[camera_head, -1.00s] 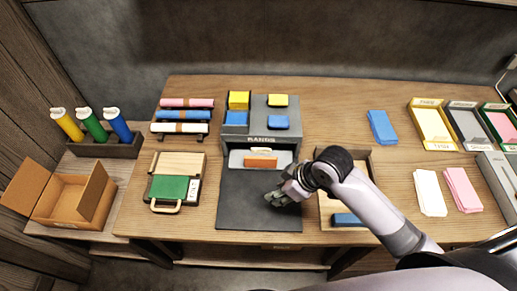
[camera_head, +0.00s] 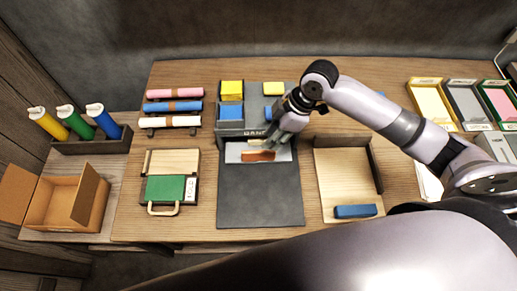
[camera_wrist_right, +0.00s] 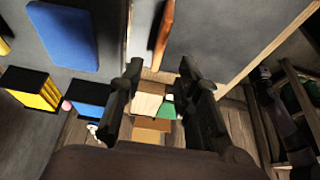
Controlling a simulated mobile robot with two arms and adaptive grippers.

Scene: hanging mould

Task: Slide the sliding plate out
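The sliding plate (camera_head: 235,153) is a pale plate with an orange-brown handle (camera_head: 258,156), set low in the front of the grey machine (camera_head: 254,107). A dark flat slab (camera_head: 260,195) lies in front of it. My right gripper (camera_head: 276,142) is over the plate, beside the handle, and partly hides the machine's lettering. In the right wrist view, the fingers (camera_wrist_right: 163,90) are apart with nothing between them. The handle (camera_wrist_right: 164,32) shows just beyond the fingertips, near the pale plate edge (camera_wrist_right: 142,30). Contact cannot be told. My left gripper is not in view.
Yellow (camera_head: 232,87) and blue (camera_head: 230,112) blocks sit on the machine. A green-and-wood press (camera_head: 171,163) stands left, a wooden tray (camera_head: 345,180) with a blue block right. An open cardboard box (camera_head: 65,203) and coloured trays (camera_head: 432,102) are farther out.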

